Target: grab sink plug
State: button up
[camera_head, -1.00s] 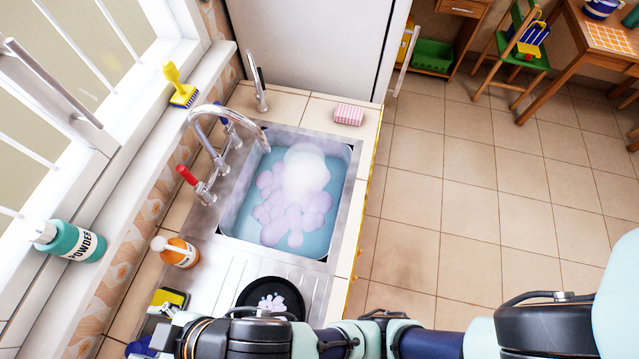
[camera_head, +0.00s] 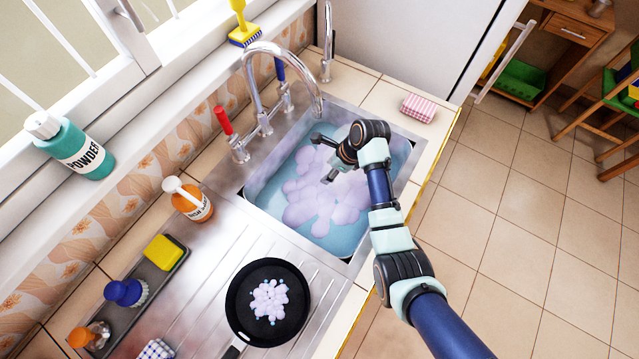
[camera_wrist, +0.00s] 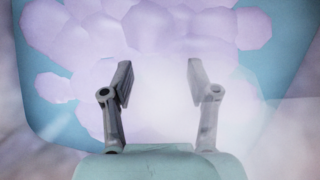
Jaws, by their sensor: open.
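No sink plug shows in either view. The sink (camera_head: 262,190) holds blue water (camera_head: 350,238) and a mass of pale lilac foam (camera_head: 312,200), which hides the bottom. My gripper (camera_head: 322,160) is over the foam in the head view, its fingers apart with nothing between them. In the wrist view my gripper (camera_wrist: 160,82) has its two fingers spread over the foam (camera_wrist: 180,30), with whitish haze around the right finger. I cannot tell whether the fingertips touch the foam.
A curved tap (camera_head: 283,48) arches over the sink's far left side, close to my gripper. A black pan (camera_head: 240,305) with foam lies on the drainboard (camera_head: 215,250).

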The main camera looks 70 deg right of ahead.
jog(key=shift+b+x, duration=0.55)
jog(key=shift+x, duration=0.8)
jog(key=b+x, duration=0.2)
jog(key=x, duration=0.1)
jog(key=b+x, duration=0.1)
jog(key=shift+s+a+f, duration=0.1)
jog(key=shift+a+f, duration=0.05)
jog(key=shift+f, duration=0.45)
grip_shut()
